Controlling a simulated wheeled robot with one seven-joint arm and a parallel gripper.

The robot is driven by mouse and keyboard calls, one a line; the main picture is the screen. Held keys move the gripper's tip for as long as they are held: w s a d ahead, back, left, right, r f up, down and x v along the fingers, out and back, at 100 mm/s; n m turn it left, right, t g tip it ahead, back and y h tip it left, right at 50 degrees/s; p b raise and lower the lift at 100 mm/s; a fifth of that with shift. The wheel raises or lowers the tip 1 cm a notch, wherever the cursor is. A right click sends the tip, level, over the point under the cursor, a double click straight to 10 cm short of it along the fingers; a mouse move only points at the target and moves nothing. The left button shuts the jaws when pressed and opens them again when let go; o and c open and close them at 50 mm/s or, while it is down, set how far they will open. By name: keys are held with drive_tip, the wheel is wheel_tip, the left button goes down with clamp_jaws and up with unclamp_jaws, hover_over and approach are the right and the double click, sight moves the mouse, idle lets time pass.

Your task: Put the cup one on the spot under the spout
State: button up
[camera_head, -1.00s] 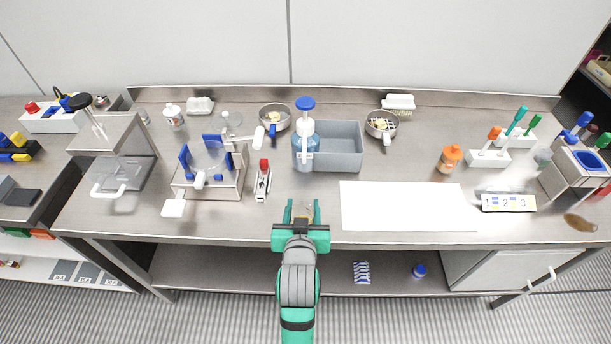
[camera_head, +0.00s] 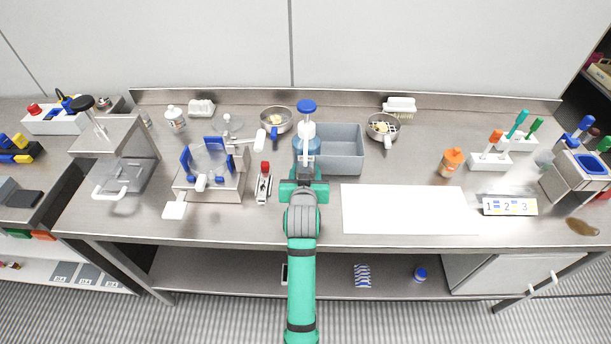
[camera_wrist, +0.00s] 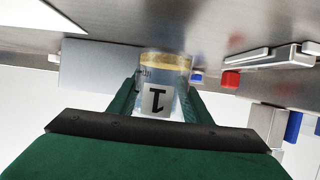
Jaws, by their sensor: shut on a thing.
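My gripper (camera_head: 304,180) is shut on a clear cup (camera_wrist: 165,85) with a label reading 1, which appears upside down in the wrist view, and a yellowish band at its far end. In the head view the gripper is at the front of the pump bottle (camera_head: 306,133), which has a blue head and a spout pointing toward the front. The cup is mostly hidden there by my gripper. The spot under the spout is also hidden, so I cannot tell whether the cup touches the counter.
A grey bin (camera_head: 360,155) stands just right of the pump bottle. A red-tipped tool (camera_head: 264,185) lies close on the left, beside a metal stand with blue holders (camera_head: 208,185). A white mat (camera_head: 405,210) covers the counter at front right. Small pans stand behind.

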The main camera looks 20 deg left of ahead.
drive_tip(key=shift+f, duration=1.05)
drive_tip(key=shift+f, duration=0.15)
drive_tip(key=o, duration=1.1)
drive_tip(key=shift+c, duration=0.2)
drive_tip(key=shift+r, duration=0.2)
drive_tip(key=v, duration=1.2)
